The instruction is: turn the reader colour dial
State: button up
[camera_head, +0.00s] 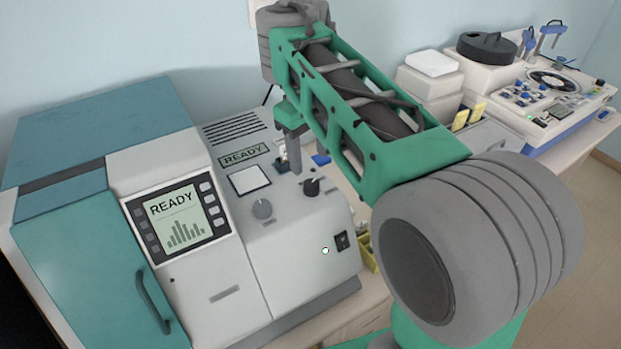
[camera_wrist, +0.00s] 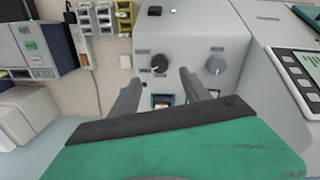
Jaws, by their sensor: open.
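The reader (camera_head: 297,235) is a light grey box with two round dials on its sloping top. One is a grey dial (camera_head: 262,208) and the other a black dial (camera_head: 311,186); their labels are too small to read, so I cannot tell which is the colour dial. In the wrist view the black dial (camera_wrist: 159,62) lies just beyond and between my fingertips, and the grey dial (camera_wrist: 215,65) is to the right. My gripper (camera_head: 294,165) points down over the panel, open and empty, with no visible contact with either dial.
A teal cabinet unit (camera_head: 90,220) with a READY screen (camera_head: 178,217) adjoins on the left. The panel also has a white square (camera_head: 250,180) and a black switch (camera_head: 342,241). More instruments (camera_head: 550,95) stand at the back right.

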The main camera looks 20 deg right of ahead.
aim_at(311, 183)
jog(key=shift+f+n, duration=0.15)
jog(key=shift+n, duration=0.35)
notch_tip(311, 183, down, 8)
jog(key=b, duration=0.6)
jog(key=shift+w+d+r+b, duration=0.15)
jog(key=shift+r+b, duration=0.05)
jog(key=shift+b, duration=0.1)
jog(key=shift+r, duration=0.1)
jog(key=shift+c, duration=0.4)
grip_shut()
